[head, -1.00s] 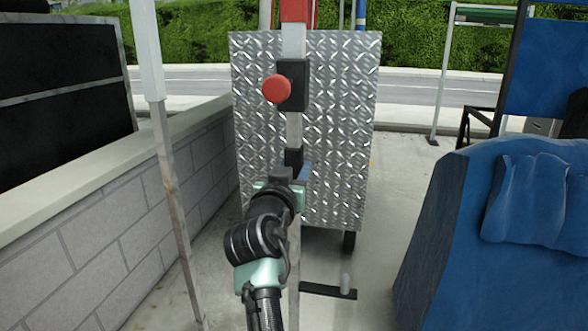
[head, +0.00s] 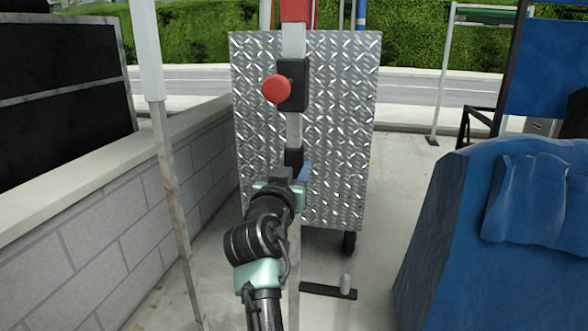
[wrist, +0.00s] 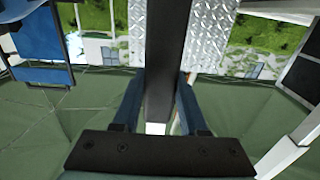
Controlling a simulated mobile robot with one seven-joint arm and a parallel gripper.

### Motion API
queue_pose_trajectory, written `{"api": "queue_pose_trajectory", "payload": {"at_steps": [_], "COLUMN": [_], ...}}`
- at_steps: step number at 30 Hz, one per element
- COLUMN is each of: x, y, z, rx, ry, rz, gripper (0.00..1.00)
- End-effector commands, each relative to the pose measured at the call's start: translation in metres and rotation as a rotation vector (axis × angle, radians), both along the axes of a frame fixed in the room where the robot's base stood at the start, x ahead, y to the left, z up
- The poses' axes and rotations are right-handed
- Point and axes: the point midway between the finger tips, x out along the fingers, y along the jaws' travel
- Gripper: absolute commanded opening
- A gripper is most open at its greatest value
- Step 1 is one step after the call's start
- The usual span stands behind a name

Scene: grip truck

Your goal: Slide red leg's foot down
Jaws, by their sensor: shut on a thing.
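The red leg (head: 295,10) stands upright in the middle of the head view, with a red upper part and a pale metal tube (head: 294,132) below. A black clamp block (head: 293,84) with a round red knob (head: 277,89) sits on the tube. Its foot (head: 328,290) is a black bar with a pale peg, low near the ground. My gripper (head: 283,182) is at the tube below the knob, by a black piece (head: 293,158). In the wrist view my gripper (wrist: 160,95) has its fingers on both sides of a dark upright bar (wrist: 165,50), shut on it. My arm hides part of the lower tube.
A diamond-plate panel (head: 340,150) on a wheel stands close behind the leg. A pale pole (head: 168,160) and a grey block wall (head: 110,225) are at left. A blue covered object (head: 440,240) stands at right. Bare ground (head: 395,180) lies between it and the panel.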

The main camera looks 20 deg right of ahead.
Motion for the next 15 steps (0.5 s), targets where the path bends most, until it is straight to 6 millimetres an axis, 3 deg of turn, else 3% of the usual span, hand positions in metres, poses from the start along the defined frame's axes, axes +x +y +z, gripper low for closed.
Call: {"api": "queue_pose_trajectory", "payload": {"at_steps": [11,15], "x": [0.000,0.000], "y": [0.000,0.000], "z": [-0.004,-0.028], "rx": [0.000,0.002], "ry": [0.004,0.006], "rz": [-0.001,-0.001], "gripper": [0.00,0.00]}}
